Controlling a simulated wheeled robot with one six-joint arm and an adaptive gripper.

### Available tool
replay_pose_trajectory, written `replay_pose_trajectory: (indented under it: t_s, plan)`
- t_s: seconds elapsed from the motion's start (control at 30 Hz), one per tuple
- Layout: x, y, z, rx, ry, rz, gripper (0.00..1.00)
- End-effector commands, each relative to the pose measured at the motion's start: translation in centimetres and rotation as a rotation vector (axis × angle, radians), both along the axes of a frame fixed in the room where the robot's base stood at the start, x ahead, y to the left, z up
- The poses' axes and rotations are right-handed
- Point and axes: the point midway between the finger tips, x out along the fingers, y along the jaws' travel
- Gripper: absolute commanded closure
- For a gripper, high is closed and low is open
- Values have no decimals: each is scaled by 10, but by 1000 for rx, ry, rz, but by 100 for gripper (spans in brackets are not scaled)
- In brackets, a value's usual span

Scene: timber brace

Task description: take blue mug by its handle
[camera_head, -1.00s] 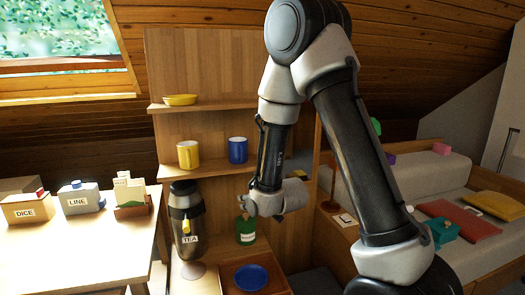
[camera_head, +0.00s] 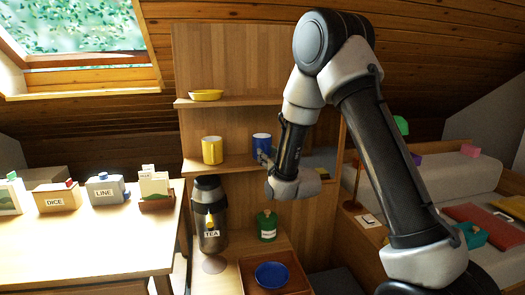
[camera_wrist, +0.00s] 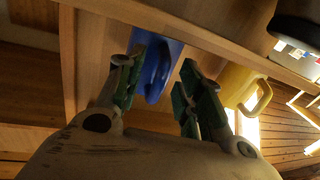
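The blue mug (camera_head: 261,145) stands on the middle shelf, to the right of the yellow mug (camera_head: 212,150). My gripper (camera_head: 266,158) is in front of the blue mug and hides part of it in the head view. In the wrist view my gripper (camera_wrist: 156,92) has its two green-padded fingers apart. The blue mug (camera_wrist: 163,58) shows between and beyond them, with its handle (camera_wrist: 156,88) pointing toward me between the fingers. I cannot tell whether the fingers touch the handle. The yellow mug (camera_wrist: 238,82) is to the right in the wrist view.
A yellow dish (camera_head: 206,95) sits on the upper shelf. Below are a tea dispenser (camera_head: 210,220), a green canister (camera_head: 267,226) and a blue plate (camera_head: 271,274) on a tray. A table (camera_head: 80,240) with labelled boxes stands at left.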

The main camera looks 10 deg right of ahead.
Motion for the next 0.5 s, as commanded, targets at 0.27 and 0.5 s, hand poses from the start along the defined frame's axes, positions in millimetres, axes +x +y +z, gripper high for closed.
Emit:
replay_pose_trajectory:
  t_s: [0.27, 0.5]
  plan:
    - [2, 0, 0, 0, 1, 0, 69]
    - [2, 0, 0, 0, 1, 0, 100]
